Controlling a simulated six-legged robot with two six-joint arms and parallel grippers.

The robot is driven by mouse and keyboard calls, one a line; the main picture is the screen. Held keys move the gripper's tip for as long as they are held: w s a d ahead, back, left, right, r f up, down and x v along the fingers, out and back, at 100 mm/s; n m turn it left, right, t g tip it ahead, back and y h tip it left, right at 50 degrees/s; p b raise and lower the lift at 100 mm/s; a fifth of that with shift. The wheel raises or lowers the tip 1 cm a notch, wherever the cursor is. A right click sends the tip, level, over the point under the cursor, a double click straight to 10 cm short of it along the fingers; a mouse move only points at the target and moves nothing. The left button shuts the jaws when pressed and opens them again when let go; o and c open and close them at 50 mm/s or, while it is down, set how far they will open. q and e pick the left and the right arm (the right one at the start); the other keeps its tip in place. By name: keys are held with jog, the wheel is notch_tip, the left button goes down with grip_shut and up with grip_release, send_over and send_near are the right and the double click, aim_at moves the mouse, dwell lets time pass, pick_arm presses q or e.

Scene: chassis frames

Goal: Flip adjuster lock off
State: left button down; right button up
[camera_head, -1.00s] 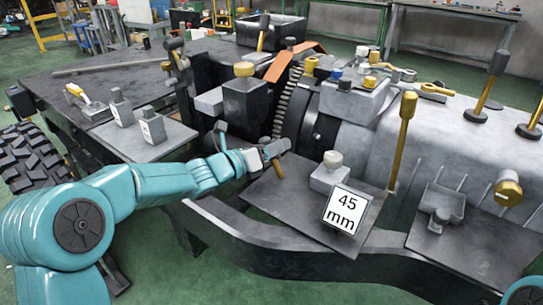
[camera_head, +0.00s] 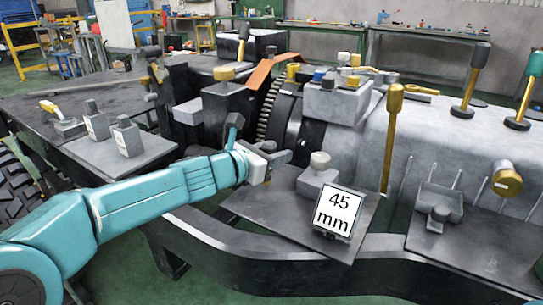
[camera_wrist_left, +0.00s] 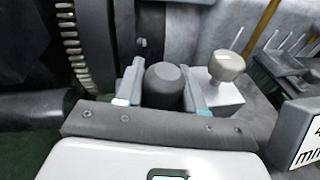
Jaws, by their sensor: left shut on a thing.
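My left gripper (camera_head: 274,158) is shut on a dark, rounded lever knob beside the toothed wheel, near the middle of the head view. The lever's base is hidden by the gripper. I cannot tell from a label whether this is the adjuster lock. My right gripper is not in view.
A pale knob on a grey block (camera_head: 318,175) stands just right of the gripper, behind a "45 mm" sign (camera_head: 338,211). A tall brass lever (camera_head: 390,140) rises farther right. The toothed wheel (camera_head: 270,108) is close behind. A dark frame rail (camera_head: 240,248) runs in front.

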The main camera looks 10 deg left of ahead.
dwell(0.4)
pick_arm(q)
jog(key=c, duration=0.8)
grip_release()
jog(key=shift+d, duration=0.1)
jog(key=shift+s+a+r, duration=0.1)
jog(key=shift+s+a, duration=0.2)
jog(key=shift+s, duration=0.05)
jog(key=p+v, duration=0.2)
jog(key=v, duration=1.3)
jog(key=shift+s+a, duration=0.1)
jog(key=shift+s, duration=0.1)
